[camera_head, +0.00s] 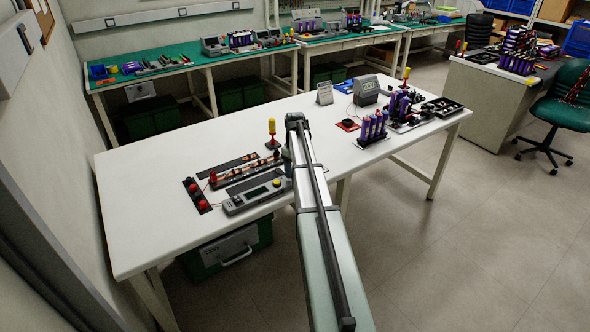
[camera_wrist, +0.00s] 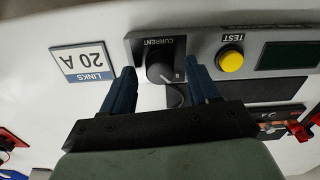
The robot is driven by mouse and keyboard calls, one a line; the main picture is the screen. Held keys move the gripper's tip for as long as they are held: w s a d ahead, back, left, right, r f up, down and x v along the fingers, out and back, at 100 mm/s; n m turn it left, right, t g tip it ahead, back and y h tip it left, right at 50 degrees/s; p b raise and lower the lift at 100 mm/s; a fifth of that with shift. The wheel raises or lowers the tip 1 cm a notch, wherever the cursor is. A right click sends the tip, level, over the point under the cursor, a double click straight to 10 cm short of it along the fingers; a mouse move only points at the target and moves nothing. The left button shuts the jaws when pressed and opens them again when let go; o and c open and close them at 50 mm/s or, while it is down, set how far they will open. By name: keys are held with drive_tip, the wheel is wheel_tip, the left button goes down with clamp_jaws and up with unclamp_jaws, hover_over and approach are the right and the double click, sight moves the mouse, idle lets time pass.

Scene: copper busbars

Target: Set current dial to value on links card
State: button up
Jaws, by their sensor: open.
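The black current dial (camera_wrist: 160,66) is on the grey tester (camera_wrist: 205,42), under the upside-down label CURRENT. The tester also shows in the head view (camera_head: 257,194). My gripper (camera_wrist: 160,78) is open in the wrist view, one finger on each side of the dial, with gaps visible. I cannot tell their height difference. The dial's pointer setting is unclear; a small scale digit shows beside it. The links card (camera_wrist: 82,62) lies left of the tester and reads LINKS 20 A, upside down. In the head view, my arm hides the dial, card and gripper fingers.
A yellow TEST button (camera_wrist: 230,60) and dark display (camera_wrist: 288,58) are right of the dial. Copper bars (camera_head: 238,172) and red-knobbed terminals (camera_head: 197,196) lie behind and left of the tester. Purple cells (camera_head: 374,127) stand right. The white table's (camera_head: 140,215) left end is clear.

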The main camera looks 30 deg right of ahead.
drive_tip(key=shift+f, duration=0.15)
drive_tip(key=c, duration=1)
drive_tip(key=shift+c, duration=0.2)
